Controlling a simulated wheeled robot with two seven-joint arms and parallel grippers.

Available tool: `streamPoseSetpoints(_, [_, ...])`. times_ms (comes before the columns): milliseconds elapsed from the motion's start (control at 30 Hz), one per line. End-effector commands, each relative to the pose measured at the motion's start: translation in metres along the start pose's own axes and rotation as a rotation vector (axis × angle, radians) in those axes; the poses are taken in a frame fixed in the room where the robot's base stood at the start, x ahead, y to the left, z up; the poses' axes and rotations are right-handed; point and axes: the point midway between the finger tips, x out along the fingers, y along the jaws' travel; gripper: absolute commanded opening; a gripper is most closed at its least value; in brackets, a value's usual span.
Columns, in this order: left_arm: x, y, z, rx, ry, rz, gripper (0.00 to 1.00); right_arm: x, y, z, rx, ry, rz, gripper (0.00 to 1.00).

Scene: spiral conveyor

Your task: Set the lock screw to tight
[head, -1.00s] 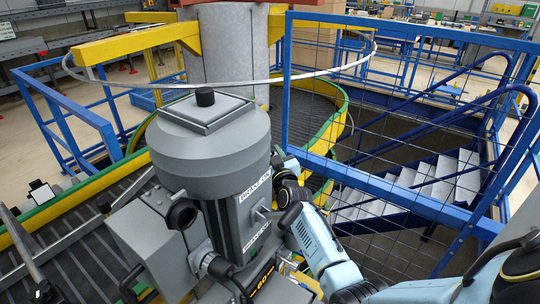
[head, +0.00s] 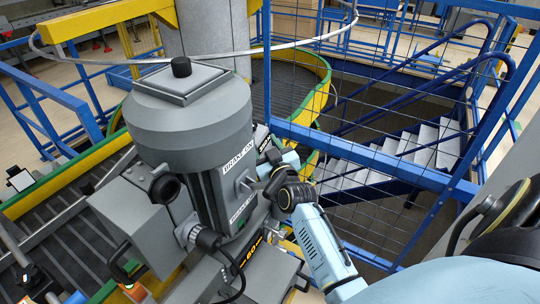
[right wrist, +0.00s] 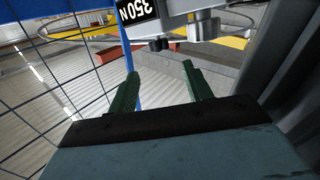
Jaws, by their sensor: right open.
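A grey motor unit (head: 190,130) with a domed cap and a "BRAKE ON" label stands in the middle of the head view. My right gripper (right wrist: 160,73) shows two green fingers spread apart with nothing between them. In the head view my right arm reaches in from the lower right, and its hand is just right of the motor; its fingertips are hidden or too small to tell there. My left gripper is not in view.
A blue railing with wire mesh (head: 370,165) stands right of the motor, with stairs (head: 420,150) behind it. The curved conveyor (head: 290,85) with yellow and green edging runs behind the motor.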

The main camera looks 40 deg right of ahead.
Motion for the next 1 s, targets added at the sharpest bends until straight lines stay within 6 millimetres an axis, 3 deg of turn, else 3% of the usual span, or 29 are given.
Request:
streamPoseSetpoints(100, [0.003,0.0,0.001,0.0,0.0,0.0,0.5,-0.019,0.0,0.001,0.0,-0.001,0.0,0.5])
streamPoseSetpoints(300, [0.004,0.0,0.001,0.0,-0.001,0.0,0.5,-0.036,0.0,0.0,0.0,-0.001,0.0,0.5])
streamPoseSetpoints(1000, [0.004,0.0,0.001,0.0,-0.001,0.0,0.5,-0.038,0.0,0.0,0.0,0.0,0.0,0.5])
